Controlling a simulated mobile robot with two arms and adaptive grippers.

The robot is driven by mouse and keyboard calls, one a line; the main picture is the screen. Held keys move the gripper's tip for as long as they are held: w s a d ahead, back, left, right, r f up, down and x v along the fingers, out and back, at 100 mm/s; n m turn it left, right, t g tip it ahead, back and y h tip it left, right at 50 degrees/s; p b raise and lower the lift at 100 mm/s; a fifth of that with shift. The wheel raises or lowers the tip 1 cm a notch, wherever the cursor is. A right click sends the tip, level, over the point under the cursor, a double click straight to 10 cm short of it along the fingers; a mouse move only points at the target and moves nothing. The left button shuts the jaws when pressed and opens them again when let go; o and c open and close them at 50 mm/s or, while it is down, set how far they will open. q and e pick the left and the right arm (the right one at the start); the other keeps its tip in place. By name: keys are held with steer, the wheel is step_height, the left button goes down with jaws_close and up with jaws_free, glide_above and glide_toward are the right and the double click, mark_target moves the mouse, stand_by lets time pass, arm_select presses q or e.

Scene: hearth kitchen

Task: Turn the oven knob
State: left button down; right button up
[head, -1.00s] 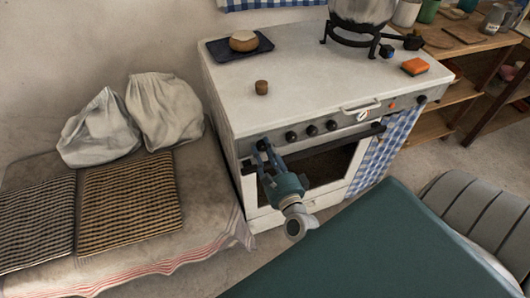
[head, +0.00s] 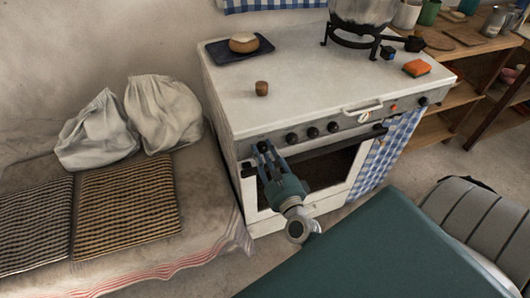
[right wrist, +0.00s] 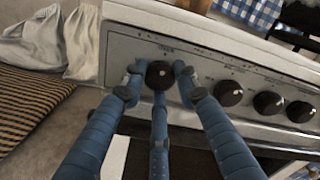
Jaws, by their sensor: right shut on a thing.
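The white oven (head: 310,108) has a grey front panel with a row of black knobs. My right gripper (head: 263,147) is at the leftmost knob, reaching in from the front. In the right wrist view its blue fingers (right wrist: 158,74) are shut on that black oven knob (right wrist: 159,76), with one finger at each side and a third below it. The knob's pale centre faces the camera. In the head view the gripper mostly hides this knob. My left gripper is not in view.
More knobs (right wrist: 229,93) stand close to the right of the held one. The oven door handle (head: 345,140) runs just below the panel. A bench with cushions (head: 130,200) stands left.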

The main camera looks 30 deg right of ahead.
steer(key=shift+w+d+r, duration=0.15)
steer(key=shift+r, duration=0.2)
steer(key=o, duration=0.9)
steer(key=shift+o, duration=1.3)
steer(key=shift+f, duration=0.25)
steer(key=shift+s+f, duration=0.1)
steer(key=shift+s, duration=0.15)
steer(key=v, duration=1.1)
steer(key=shift+s, duration=0.25)
